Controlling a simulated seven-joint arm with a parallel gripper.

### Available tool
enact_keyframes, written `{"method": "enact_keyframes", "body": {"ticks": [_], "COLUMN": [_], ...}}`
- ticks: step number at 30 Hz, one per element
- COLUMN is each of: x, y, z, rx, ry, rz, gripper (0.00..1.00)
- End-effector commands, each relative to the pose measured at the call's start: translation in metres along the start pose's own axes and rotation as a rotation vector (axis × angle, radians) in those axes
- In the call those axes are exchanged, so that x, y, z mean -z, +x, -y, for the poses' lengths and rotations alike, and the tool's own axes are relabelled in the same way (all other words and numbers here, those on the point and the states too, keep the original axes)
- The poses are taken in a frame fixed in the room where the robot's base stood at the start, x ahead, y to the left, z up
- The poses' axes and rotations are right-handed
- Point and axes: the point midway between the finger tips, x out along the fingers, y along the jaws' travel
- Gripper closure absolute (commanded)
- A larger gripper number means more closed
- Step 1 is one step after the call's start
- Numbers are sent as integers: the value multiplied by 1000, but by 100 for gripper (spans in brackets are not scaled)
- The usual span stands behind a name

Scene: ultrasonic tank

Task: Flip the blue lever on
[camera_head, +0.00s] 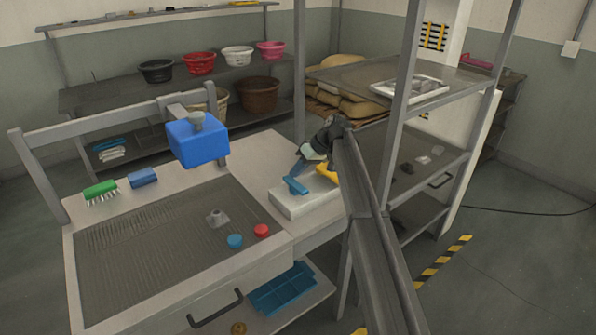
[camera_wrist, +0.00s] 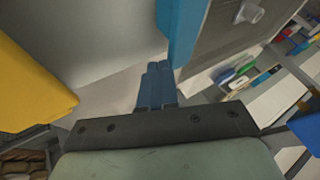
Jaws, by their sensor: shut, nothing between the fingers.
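The blue lever (camera_head: 295,185) stands on a white box (camera_head: 305,203) at the right end of the bench. In the wrist view the blue lever (camera_wrist: 180,28) is large, just right of the fingertips. The yellow lever (camera_head: 327,171) is on the same box, to the right of the blue one; it fills the left of the wrist view (camera_wrist: 30,90). My gripper (camera_head: 296,173) comes down from behind the levers. Its blue-grey fingers (camera_wrist: 159,68) are together and empty, very close to the blue lever; I cannot tell whether they touch it.
A grey ribbed panel (camera_head: 150,260) with a blue knob (camera_head: 235,241) and a red knob (camera_head: 262,230) lies to the left. A blue box-shaped head (camera_head: 198,140) hangs over the bench. A shelf rack post (camera_head: 405,85) stands right of my arm.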

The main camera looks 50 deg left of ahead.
Motion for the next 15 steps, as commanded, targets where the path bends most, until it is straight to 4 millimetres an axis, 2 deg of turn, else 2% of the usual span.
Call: {"method": "enact_keyframes", "body": {"ticks": [15], "x": [5], "y": [5], "z": [5], "rx": [0], "ry": [0], "rz": [0], "gripper": [100]}}
